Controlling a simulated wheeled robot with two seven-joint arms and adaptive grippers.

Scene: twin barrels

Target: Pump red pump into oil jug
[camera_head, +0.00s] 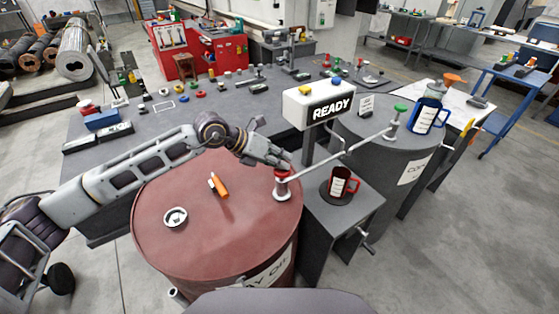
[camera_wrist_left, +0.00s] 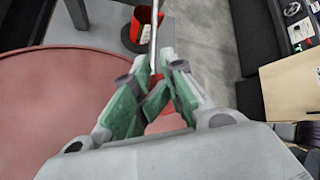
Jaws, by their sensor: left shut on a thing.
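The red pump (camera_head: 282,189) stands upright on the top of the red barrel (camera_head: 165,215), near its right edge. My left gripper (camera_head: 287,167) is at the pump's red head from above and is shut on it. In the left wrist view the fingers (camera_wrist_left: 160,100) close around the red pump head (camera_wrist_left: 165,122), which they mostly hide. A dark red oil jug (camera_head: 339,186) with a white label stands on a small dark stand right of the barrel, and it also shows in the left wrist view (camera_wrist_left: 140,27). My right gripper is not in view.
A "READY" display (camera_head: 320,105) rises behind the stand. An orange-handled tool (camera_head: 218,185) and a round cap (camera_head: 175,217) lie on the red barrel.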

